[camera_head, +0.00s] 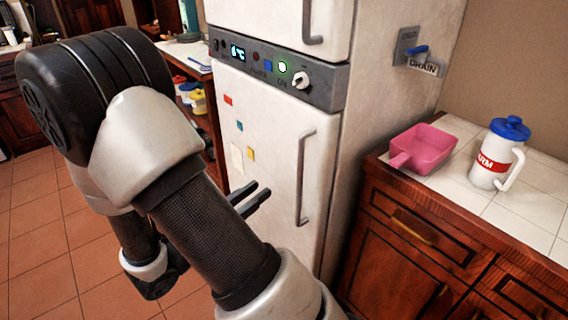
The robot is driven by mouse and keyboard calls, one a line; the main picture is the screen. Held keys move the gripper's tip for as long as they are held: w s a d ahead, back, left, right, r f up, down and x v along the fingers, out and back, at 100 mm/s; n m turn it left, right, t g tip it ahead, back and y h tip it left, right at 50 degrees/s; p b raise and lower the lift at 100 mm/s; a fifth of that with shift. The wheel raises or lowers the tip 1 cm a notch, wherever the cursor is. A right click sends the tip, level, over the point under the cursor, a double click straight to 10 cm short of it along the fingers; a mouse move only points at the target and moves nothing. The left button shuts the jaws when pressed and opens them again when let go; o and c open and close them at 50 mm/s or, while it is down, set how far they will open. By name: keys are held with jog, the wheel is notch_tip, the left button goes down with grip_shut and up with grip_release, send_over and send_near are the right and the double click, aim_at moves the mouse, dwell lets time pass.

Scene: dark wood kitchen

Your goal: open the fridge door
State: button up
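The white fridge (270,126) stands in the middle of the view. Its lower door (272,165) is shut and has a grey vertical bar handle (301,178) near its right edge. A second handle (312,22) is on the upper door, cut off by the top of the picture. My gripper (262,190) shows two dark fingers in front of the lower door, left of the handle and apart from it. The fingers are spread with a gap between them and hold nothing. My arm hides the gripper's base and the door's lower left part.
A grey control panel (326,86) crosses the fridge between the doors. A counter (520,222) with a pink scoop (432,150) and a white jug (492,165) stands close on the right. Tiled floor (40,240) is free at left. A shelf (205,125) stands behind my arm.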

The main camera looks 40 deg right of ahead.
aim_at(299, 161)
jog(key=b+x, duration=0.2)
jog(key=x, duration=1.5)
jog(key=shift+s+d, duration=0.1)
jog(key=shift+d, duration=0.05)
grip_shut()
